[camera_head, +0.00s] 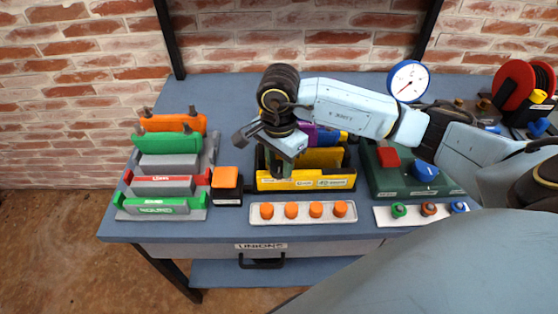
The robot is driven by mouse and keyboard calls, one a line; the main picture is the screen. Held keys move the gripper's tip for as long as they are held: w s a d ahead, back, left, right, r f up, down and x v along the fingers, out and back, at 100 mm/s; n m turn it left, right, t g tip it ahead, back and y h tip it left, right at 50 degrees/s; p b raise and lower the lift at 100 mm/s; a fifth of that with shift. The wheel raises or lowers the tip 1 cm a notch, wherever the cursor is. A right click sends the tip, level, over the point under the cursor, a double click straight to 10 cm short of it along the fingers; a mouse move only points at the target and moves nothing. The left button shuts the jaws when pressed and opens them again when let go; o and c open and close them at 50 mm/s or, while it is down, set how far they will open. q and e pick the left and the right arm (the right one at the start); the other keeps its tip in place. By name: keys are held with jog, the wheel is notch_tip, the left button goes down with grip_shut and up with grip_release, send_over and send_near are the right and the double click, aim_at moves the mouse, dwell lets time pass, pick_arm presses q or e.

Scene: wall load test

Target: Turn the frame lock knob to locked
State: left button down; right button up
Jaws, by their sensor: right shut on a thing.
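A yellow frame (300,185) with small labels on its front edge stands in the middle of the bench. My right gripper (281,165) points down at the left part of this frame. It is shut on what looks to be the frame lock knob, which the fingers and wrist hide. I cannot read the knob's position. A purple piece (327,137) in the frame shows partly behind my right arm. My left gripper is out of view.
Left of the frame are an orange-topped block (226,178) and a rack with green, grey and orange bars (167,163). A white strip with orange knobs (303,220) lies in front. A green box with a blue knob (425,171) and a round gauge (408,81) are right.

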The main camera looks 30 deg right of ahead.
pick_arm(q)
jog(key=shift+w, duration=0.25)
pick_arm(e)
jog(key=shift+m, duration=1.3)
jog(key=m+b, duration=0.1)
jog(key=m, duration=0.3)
jog(key=shift+m, duration=1.2)
jog(key=m, duration=0.4)
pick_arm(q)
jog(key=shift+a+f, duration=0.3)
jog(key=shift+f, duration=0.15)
pick_arm(e)
jog(key=m, duration=0.4)
jog(key=shift+m, duration=0.3)
